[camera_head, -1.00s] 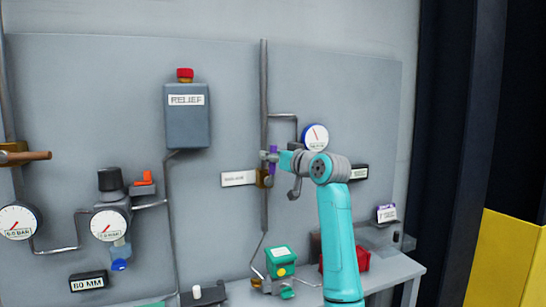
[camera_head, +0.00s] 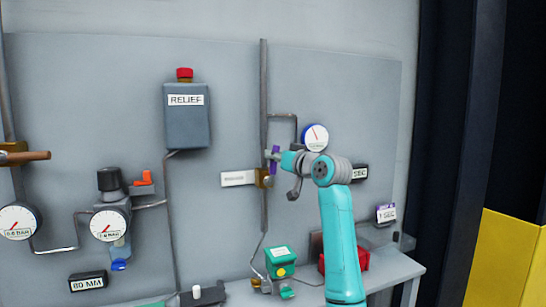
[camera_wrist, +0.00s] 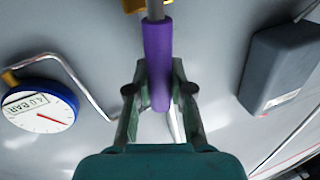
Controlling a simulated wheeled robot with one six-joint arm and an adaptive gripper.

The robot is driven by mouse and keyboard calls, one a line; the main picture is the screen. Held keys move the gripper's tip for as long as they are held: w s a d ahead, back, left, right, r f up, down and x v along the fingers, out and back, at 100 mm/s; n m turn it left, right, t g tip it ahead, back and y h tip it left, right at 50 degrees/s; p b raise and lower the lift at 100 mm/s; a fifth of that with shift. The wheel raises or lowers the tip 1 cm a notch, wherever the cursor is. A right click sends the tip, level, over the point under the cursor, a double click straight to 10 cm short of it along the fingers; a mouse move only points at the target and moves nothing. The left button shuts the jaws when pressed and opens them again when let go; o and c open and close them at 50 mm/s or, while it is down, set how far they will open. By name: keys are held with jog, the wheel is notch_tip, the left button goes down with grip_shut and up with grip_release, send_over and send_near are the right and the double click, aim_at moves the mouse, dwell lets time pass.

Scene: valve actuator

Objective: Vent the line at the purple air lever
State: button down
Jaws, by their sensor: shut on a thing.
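The purple air lever (camera_head: 275,152) is on the vertical pipe in the middle of the panel, at a brass valve body (camera_head: 262,178). In the wrist view the purple sleeve (camera_wrist: 157,45) runs down between my fingers, with the brass body at the top edge. My gripper (camera_wrist: 159,92) is shut on the purple lever, one finger on each side of it. In the head view my gripper (camera_head: 274,157) reaches the lever from the right and hides part of it.
A gauge with a blue rim (camera_head: 315,137) is close above my wrist. The grey RELIEF box (camera_head: 187,115) with a red cap is to the left. A white label plate (camera_head: 238,178) is beside the valve. A green box (camera_head: 280,262) stands on the bench below.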

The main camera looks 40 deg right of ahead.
jog(key=s+d+f+m+t+h, duration=0.2)
jog(key=d+f+m+h, duration=0.3)
jog(key=m, duration=1.4)
jog(key=shift+d+f, duration=0.95)
jog(key=shift+f, duration=0.8)
jog(key=c, duration=1)
grip_release()
jog(key=v, duration=1.2)
jog(key=shift+f, duration=0.1)
